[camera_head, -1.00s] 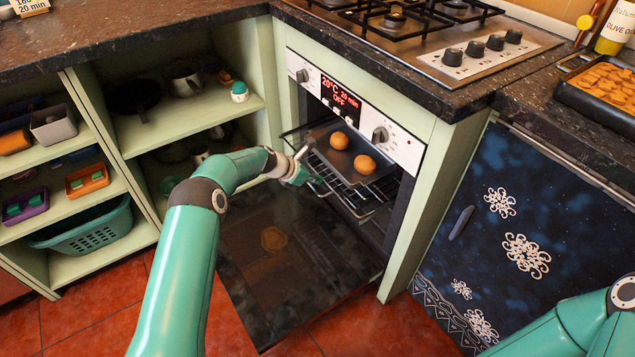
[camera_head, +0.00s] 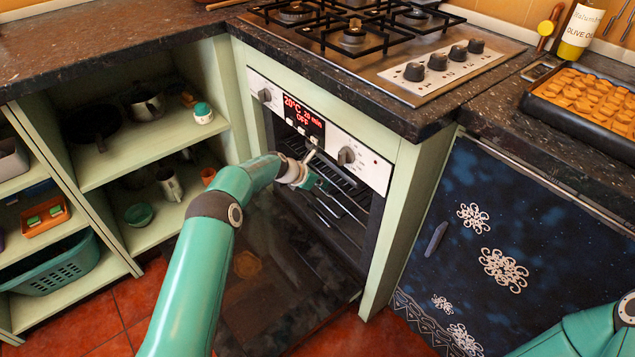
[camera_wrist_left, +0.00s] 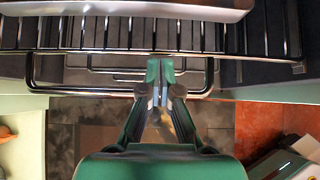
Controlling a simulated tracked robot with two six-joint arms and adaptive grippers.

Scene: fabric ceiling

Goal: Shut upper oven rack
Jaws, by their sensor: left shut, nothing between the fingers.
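The oven (camera_head: 345,215) stands open with its dark glass door (camera_head: 265,265) lowered. The upper rack (camera_wrist_left: 110,35) shows in the left wrist view as a row of metal bars, with a metal tray edge (camera_wrist_left: 130,8) on it. In the head view the upper rack lies mostly inside the oven, partly hidden by the control panel and my arm. My left gripper (camera_head: 320,182) is at the oven opening, shut and empty. In the left wrist view its fingertips (camera_wrist_left: 160,85) are at the rack's front bars; contact is unclear. My right gripper is out of view.
The control panel (camera_head: 320,130) with knobs is just above the opening. A gas hob (camera_head: 375,45) and worktop lie above. Open shelves (camera_head: 150,145) stand left, and a dark blue patterned door (camera_head: 500,240) right.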

